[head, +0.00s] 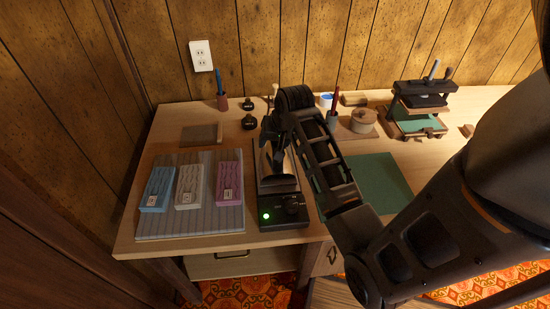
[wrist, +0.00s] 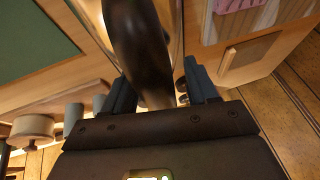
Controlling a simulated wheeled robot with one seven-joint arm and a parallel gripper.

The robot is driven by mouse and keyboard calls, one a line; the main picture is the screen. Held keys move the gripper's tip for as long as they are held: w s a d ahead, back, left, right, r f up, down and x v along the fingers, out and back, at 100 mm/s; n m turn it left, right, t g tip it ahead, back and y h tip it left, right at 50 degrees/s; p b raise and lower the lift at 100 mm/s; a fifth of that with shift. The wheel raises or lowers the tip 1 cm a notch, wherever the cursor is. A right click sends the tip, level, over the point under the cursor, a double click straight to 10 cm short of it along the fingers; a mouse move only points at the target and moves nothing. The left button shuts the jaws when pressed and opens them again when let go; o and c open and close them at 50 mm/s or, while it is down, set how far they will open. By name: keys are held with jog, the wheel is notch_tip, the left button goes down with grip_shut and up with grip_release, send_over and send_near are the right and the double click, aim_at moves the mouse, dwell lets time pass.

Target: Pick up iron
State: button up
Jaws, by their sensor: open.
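The iron (head: 284,182) stands on a black base with a lit green lamp (head: 283,211), near the table's front edge. My gripper (head: 275,148) is over it, pointing down, and hides most of its upper part in the head view. In the wrist view, the iron's dark curved handle (wrist: 143,45) runs between the two fingers of my gripper (wrist: 160,88). The fingers are open, one on each side of the handle. I cannot tell whether either finger touches it.
Left of the base, a grey striped mat (head: 190,226) holds blue, white and pink packets. A green mat (head: 380,181) lies to the right. Behind stand small dark bottles, pen cups, a round wooden pot (head: 363,121) and a press (head: 420,105). The wooden wall is close behind.

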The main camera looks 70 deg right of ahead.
jog(key=shift+c, duration=0.5)
grip_shut()
jog(key=shift+r, duration=0.15)
